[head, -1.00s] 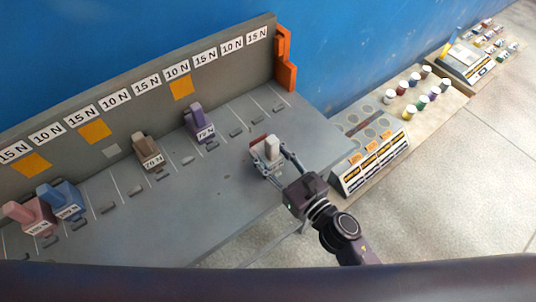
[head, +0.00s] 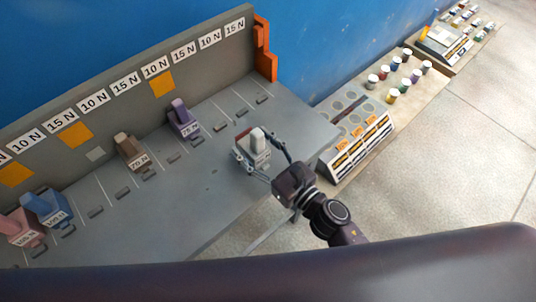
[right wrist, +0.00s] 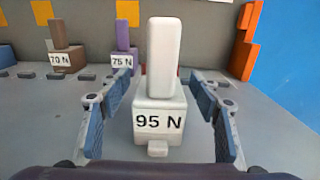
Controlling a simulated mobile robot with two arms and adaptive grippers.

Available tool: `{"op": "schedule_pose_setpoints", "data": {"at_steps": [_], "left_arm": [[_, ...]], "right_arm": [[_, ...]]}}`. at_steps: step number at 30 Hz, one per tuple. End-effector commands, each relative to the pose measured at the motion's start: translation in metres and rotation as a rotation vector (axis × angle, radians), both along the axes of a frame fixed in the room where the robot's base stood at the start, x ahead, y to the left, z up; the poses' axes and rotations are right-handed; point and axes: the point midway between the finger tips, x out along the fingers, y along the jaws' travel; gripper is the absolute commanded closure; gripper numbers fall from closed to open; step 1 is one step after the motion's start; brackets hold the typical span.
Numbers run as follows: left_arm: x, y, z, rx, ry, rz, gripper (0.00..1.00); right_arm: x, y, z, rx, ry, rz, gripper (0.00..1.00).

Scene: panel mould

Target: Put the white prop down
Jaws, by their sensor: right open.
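The white prop (head: 257,147) stands upright on the grey bench (head: 205,205), near its right end. In the right wrist view the white prop (right wrist: 160,105) shows a "95 N" label on its front block and a tall post above. My right gripper (head: 271,156) has its fingers on both sides of the prop. In the right wrist view the gripper (right wrist: 160,95) is open, with a gap between each finger and the block. The prop's underside is hidden. My left gripper is not in view.
Purple (head: 182,118), brown (head: 130,152), blue (head: 45,208) and pink (head: 18,228) props stand along the bench to the left. An orange bracket (head: 264,50) ends the labelled back panel. A rack with coloured jars (head: 400,80) stands to the right.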

Motion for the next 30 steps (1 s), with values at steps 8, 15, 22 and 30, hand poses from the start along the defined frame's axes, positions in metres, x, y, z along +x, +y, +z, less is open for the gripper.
{"op": "schedule_pose_setpoints", "data": {"at_steps": [8,15,22,30], "left_arm": [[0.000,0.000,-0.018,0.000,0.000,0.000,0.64],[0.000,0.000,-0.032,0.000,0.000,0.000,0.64],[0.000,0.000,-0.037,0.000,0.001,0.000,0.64],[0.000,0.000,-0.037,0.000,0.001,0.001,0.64]], "right_arm": [[-0.043,-0.030,-0.006,-0.002,0.004,-0.001,0.43],[-0.078,-0.056,-0.004,0.000,0.002,0.000,0.43],[-0.094,-0.068,-0.002,0.000,0.001,0.000,0.43],[-0.097,-0.070,0.000,-0.001,-0.001,0.000,0.43]]}}
